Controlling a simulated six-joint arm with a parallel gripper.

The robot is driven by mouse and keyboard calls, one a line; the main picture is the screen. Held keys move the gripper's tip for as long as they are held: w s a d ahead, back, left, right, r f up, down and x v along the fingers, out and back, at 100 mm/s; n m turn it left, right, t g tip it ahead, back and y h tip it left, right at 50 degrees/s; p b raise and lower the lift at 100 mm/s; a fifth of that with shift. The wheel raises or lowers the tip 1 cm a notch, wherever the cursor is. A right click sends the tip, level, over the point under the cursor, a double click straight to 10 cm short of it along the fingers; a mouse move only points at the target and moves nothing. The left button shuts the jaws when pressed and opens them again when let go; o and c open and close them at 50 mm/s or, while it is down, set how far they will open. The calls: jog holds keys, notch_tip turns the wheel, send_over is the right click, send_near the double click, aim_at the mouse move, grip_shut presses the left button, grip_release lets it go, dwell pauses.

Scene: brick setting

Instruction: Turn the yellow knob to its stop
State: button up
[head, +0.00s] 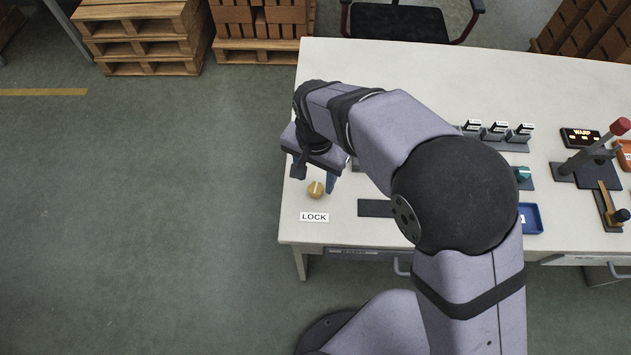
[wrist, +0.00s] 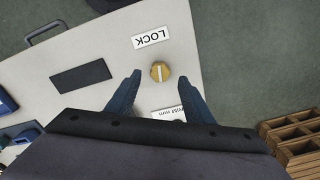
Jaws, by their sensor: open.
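The yellow knob (head: 316,189) stands near the left front corner of the white table (head: 430,70), just behind a white LOCK label (head: 314,217). In the wrist view the knob (wrist: 160,71) shows a pale line across its top, running roughly up and down the picture. My gripper (head: 315,175) is over the table close to the knob. In the wrist view its two dark blue fingers (wrist: 160,85) are spread wide with nothing between them. The knob lies just beyond the fingertips and looks clear of both. Its height relative to the fingertips is hard to tell.
A dark flat plate (head: 375,208) lies right of the knob. Labelled switches (head: 498,130), a teal knob (head: 523,174), a blue tray (head: 530,218) and a red-tipped lever (head: 607,140) stand farther right. The table's left edge is close to the knob.

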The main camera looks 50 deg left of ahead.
aim_at(316, 188)
jog(key=shift+f, duration=2)
jog(key=c, duration=1.1)
